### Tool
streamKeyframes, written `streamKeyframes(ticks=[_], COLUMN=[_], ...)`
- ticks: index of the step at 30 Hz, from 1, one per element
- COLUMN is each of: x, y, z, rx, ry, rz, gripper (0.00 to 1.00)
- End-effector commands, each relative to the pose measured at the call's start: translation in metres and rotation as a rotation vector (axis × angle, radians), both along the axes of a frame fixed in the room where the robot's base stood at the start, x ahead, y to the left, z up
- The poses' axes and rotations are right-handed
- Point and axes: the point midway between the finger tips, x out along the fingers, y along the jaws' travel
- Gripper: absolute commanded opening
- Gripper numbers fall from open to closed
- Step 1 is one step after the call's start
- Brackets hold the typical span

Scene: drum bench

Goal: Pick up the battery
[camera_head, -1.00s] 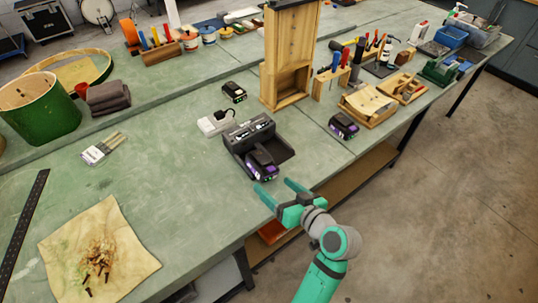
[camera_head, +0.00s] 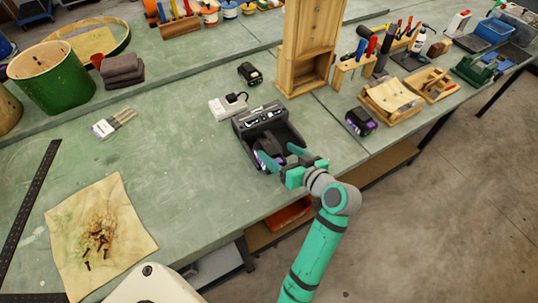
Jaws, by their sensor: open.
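A black battery with a purple label (camera_head: 261,163) sits in the front of the dark charger (camera_head: 263,115) on the green bench. My gripper (camera_head: 281,155) is open, with its teal fingers over the front of the charger, at the battery. The fingers hide part of the battery, and I cannot tell whether they touch it. A second black and purple battery (camera_head: 361,122) lies on the bench to the right. A third, dark battery (camera_head: 250,73) lies behind the charger.
A white adapter box (camera_head: 229,106) stands left of the charger. A tall wooden cabinet (camera_head: 311,45) rises behind it. A wooden tray with paper (camera_head: 391,98) is at the right. A stained cloth (camera_head: 131,215) lies at the front left. The bench between cloth and charger is clear.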

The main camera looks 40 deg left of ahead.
Motion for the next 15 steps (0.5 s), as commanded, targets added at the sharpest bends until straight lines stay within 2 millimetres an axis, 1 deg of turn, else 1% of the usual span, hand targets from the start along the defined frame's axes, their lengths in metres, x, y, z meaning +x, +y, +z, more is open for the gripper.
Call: streamKeyframes(ticks=[4, 9, 15], x=[-0.002, 0.003, 0.005], y=[0.018, 0.035, 0.038], z=[-0.014, -0.021, -0.022], rx=[0.0, 0.0, 0.0], ry=[0.005, 0.002, 0.0], rz=[0.001, 0.0, -0.002], gripper=[0.77, 0.77, 0.77])
